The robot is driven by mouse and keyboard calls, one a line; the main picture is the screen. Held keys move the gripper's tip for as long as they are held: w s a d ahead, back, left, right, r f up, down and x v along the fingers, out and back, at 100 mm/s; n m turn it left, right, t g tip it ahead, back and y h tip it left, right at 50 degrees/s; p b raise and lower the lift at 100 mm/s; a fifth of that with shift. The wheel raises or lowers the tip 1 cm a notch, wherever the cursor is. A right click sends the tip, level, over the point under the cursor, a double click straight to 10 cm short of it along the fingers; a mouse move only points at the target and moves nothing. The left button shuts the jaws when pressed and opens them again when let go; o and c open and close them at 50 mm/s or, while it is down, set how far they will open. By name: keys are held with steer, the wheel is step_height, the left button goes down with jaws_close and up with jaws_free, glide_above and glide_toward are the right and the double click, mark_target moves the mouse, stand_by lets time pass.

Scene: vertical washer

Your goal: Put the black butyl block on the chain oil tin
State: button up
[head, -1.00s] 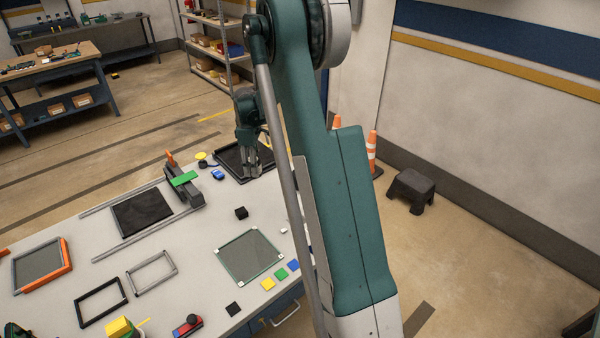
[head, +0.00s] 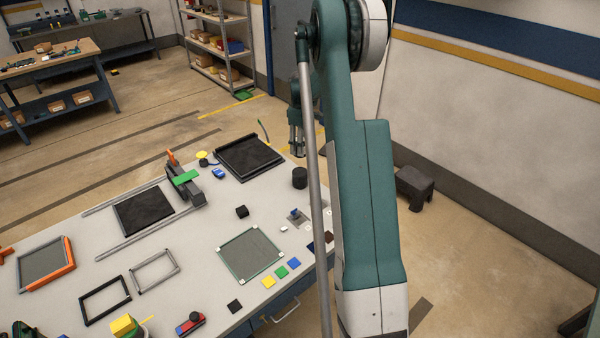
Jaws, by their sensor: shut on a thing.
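My gripper (head: 297,151) is up at the far right of the table, partly behind my own arm rod. Its fingers look close together; what they are shut on is too small and dark to make out. A short black cylinder (head: 300,178) stands upright below my gripper in the picture. I cannot tell whether it is the chain oil tin; no label is readable.
A black tray (head: 249,171) lies at the table's far end. A glass plate (head: 249,253) lies in front, with yellow, green and blue squares beside it. A rail with a dark pad (head: 144,210) and empty frames fill the left.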

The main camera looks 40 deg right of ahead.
steer(key=shift+f, duration=0.1)
glide_above(300, 171)
steer(key=shift+a+f+p, duration=0.1)
steer(key=shift+f+p, duration=0.25)
steer(key=shift+f, duration=2.65)
steer(key=shift+f, duration=0.15)
steer(key=shift+f+p, duration=0.3)
steer(key=shift+f, duration=1.45)
steer(key=shift+f, duration=0.1)
steer(key=o, duration=0.6)
steer(key=shift+f, duration=0.1)
steer(key=o, duration=0.5)
steer(key=shift+c, duration=0.2)
steer(key=shift+r, duration=0.3)
